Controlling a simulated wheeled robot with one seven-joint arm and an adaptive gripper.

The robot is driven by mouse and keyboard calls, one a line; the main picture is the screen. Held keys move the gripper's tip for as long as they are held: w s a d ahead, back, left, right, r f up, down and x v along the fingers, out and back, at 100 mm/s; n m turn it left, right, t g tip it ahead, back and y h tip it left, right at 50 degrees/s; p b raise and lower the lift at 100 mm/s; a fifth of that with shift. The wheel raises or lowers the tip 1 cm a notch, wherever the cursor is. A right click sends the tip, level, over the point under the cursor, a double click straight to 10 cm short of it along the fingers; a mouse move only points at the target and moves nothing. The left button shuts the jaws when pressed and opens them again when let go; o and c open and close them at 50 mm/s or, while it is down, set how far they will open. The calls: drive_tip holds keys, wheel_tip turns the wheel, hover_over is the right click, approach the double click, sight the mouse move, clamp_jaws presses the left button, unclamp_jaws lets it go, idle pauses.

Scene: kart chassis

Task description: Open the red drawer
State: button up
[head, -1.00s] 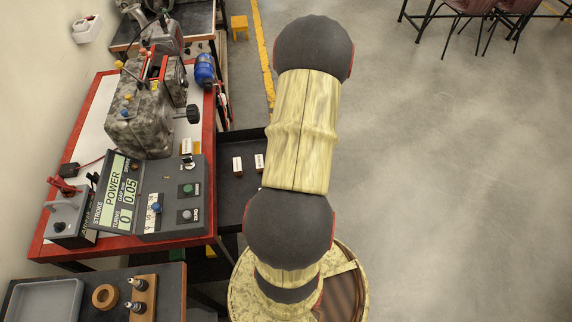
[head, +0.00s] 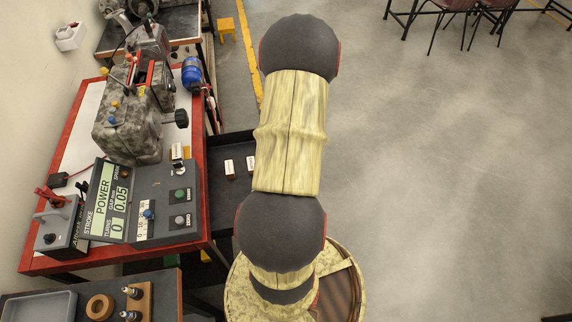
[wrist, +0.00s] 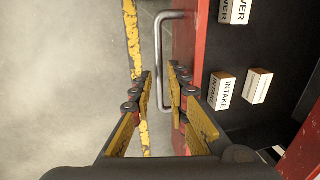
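The red drawer stands open. Its red front (wrist: 184,45) and dark interior show in the wrist view. In the head view its dark tray (head: 228,150) sticks out from the right side of the red-edged bench; the arm hides its outer end. A grey U-shaped handle (wrist: 159,50) is on the red front. My gripper (wrist: 160,75) is at the handle in the wrist view, one finger on each side of the bar. Gaps show between the fingers and the bar, so it looks open. My gripper is hidden in the head view.
Small labelled blocks (wrist: 257,85) lie in the drawer. A control box (head: 150,205) with a display and a mottled grey engine (head: 130,130) stand on the bench (head: 30,266). A side table (head: 165,290) is at lower left. Open floor (head: 440,170) lies to the right.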

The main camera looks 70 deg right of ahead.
wheel_tip(320, 180, up, 11)
drive_tip(key=s, duration=0.1)
drive_tip(key=shift+s+d, duration=0.4)
drive_tip(key=shift+d, duration=0.05)
idle(0.4)
